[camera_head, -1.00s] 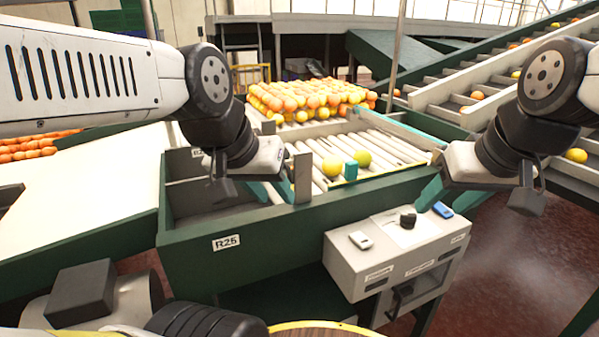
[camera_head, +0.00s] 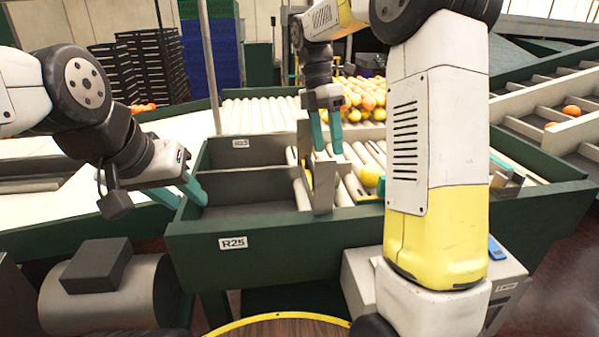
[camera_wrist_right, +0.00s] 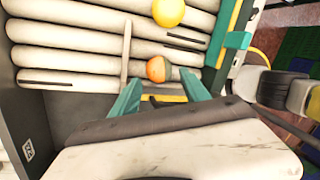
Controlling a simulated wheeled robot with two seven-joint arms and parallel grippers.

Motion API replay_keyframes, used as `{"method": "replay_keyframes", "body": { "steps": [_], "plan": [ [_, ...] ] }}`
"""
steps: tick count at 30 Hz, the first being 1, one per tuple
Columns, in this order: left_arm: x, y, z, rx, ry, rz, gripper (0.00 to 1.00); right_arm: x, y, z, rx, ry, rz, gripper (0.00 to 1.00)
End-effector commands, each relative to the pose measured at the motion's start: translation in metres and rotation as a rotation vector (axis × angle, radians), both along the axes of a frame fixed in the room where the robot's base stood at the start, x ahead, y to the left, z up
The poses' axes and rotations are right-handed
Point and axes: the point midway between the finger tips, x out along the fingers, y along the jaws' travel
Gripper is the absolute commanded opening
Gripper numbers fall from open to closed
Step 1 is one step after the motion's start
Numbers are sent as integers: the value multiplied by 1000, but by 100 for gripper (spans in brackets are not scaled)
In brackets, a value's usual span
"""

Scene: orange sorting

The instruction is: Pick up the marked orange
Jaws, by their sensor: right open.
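In the right wrist view an orange with a dull greenish patch on its right side (camera_wrist_right: 156,69) lies on the pale rollers, just beyond my right fingertips. My right gripper (camera_wrist_right: 160,90) is open and empty, its two teal fingers spread to either side of the near side of this orange. In the head view my right gripper (camera_head: 328,148) points down over the rollers beside a divider, and I cannot make out the patched orange there. My left gripper (camera_head: 178,194) is open and empty over the left front corner of the green bin.
A yellow fruit (camera_wrist_right: 168,12) lies farther along the rollers. The green bin (camera_head: 270,240) labelled R25 has an empty compartment and an upright divider (camera_head: 325,187) near my right gripper. A pile of oranges (camera_head: 365,98) sits behind. My right arm covers much of the right side.

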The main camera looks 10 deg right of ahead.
Motion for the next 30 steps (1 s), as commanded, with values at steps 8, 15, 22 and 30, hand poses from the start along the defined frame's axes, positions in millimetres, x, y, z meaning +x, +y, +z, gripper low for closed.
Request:
{"method": "replay_keyframes", "body": {
  "steps": [8, 15, 22, 30],
  "plan": [
    [0, 0, 0, 0, 0, 0, 36, -4, -3, -22, 1, 19, 31, 54],
    [0, 0, 0, 0, 0, 0, 36, -15, -2, -52, 1, 17, 29, 54],
    [0, 0, 0, 0, 0, 0, 36, -21, -5, -75, 1, 16, 28, 54],
    [0, 0, 0, 0, 0, 0, 36, -21, -5, -76, 2, 15, 28, 46]
  ]
}}
